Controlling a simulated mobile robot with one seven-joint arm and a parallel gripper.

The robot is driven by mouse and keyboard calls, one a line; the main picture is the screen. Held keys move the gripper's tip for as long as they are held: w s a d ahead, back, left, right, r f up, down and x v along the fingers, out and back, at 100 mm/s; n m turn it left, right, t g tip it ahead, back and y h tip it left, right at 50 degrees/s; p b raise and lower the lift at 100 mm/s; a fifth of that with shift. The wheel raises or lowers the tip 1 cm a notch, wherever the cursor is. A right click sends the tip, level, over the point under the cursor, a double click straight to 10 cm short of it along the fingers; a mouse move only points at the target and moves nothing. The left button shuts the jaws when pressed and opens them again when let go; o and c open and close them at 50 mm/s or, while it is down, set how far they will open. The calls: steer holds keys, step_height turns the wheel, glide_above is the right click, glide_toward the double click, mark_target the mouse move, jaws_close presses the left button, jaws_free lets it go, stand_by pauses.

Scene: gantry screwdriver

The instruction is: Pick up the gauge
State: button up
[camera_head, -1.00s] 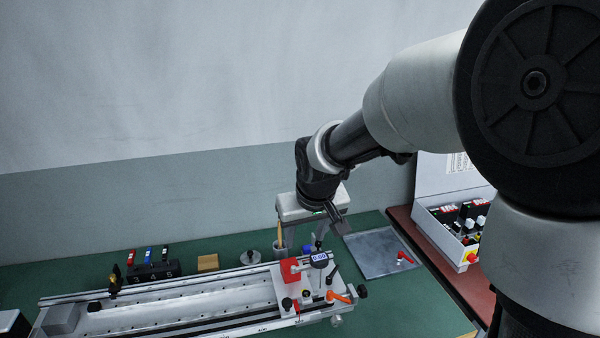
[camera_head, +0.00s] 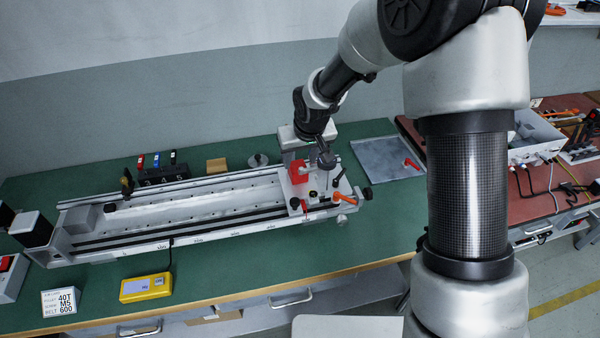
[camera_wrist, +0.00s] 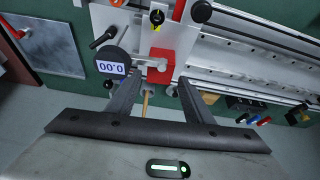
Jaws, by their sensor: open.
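The gauge is a round dark dial with a lit display reading 0.00 (camera_wrist: 112,65) in the wrist view. In the head view it (camera_head: 327,161) sits on the carriage at the right end of the rail, beside a red block (camera_head: 299,173). A light stem runs from the dial towards the red block (camera_wrist: 159,66). My gripper (camera_head: 306,157) is open and empty at the gauge. In the wrist view my two fingers (camera_wrist: 159,82) point towards the stem, one near the dial and one near the red block. Whether a finger touches either cannot be told.
The long rail (camera_head: 190,205) runs left from the carriage. An orange lever (camera_head: 344,197) and black knobs stand on the carriage. A metal plate (camera_head: 385,160) with a red handle lies to the right. A yellow box (camera_head: 146,287) is in front. A tan block (camera_head: 216,165) lies behind.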

mark_target(298, 166)
steer(key=x, duration=0.5)
steer(key=shift+f, duration=0.3)
steer(key=shift+c, duration=0.2)
steer(key=c, duration=1.1)
steer(key=shift+r, duration=0.1)
jaws_close()
steer(key=shift+w, duration=0.1)
